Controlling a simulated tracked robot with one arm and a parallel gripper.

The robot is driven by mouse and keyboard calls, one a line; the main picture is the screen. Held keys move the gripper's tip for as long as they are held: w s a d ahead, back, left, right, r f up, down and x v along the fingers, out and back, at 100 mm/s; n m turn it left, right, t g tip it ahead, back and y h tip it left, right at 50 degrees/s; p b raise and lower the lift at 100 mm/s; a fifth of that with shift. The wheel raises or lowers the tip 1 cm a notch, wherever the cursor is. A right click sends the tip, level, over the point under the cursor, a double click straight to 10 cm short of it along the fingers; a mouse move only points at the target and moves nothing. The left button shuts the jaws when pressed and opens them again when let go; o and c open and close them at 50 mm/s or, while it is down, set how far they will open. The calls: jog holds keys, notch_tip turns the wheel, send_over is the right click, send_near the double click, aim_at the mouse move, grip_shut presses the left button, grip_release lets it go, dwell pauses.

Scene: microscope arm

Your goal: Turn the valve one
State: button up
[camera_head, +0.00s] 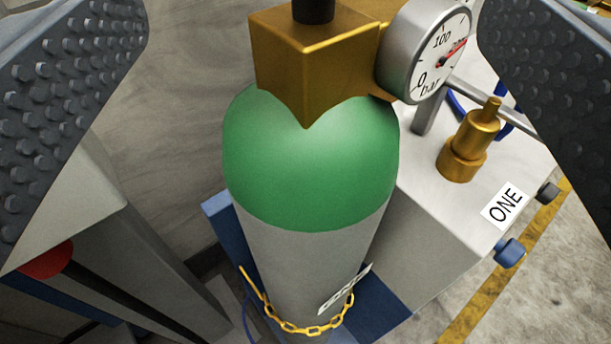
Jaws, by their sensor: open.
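A gas cylinder with a green shoulder (310,165) stands upright in the middle of the head camera view. A brass valve block (310,60) sits on its top, with a black stem (313,10) cut off by the top edge. A white label reading "ONE" (503,205) is on the grey box (420,225) to the right. A brass fitting (470,145) stands on that box. My gripper (312,50) is open, its studded pads at the left and right edges, with the brass block between them in the picture. Nothing is held.
A round pressure gauge (425,50) sticks out right of the brass block. A yellow chain (300,325) crosses the cylinder's lower body, near a blue support (225,225). A red round part (45,262) shows at lower left. Bare floor (185,130) lies left of the cylinder.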

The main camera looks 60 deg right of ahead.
jog(key=shift+s+a, duration=0.4)
jog(key=shift+a, duration=0.2)
jog(key=s+a+r+n+t+y, duration=0.2)
jog(key=a+r+n+t+y, duration=0.1)
jog(key=r+n+y, duration=0.35)
jog(key=s+a+r+n+t+y, duration=0.2)
jog(key=a+r+n+y, duration=0.3)
jog(key=y, duration=0.3)
notch_tip(320, 180, up, 16)
jog(key=d+p, duration=0.1)
jog(key=p, duration=1.4)
jog(key=shift+d+r, duration=0.25)
jog(key=shift+s+m, duration=0.15)
jog(key=shift+m, duration=0.1)
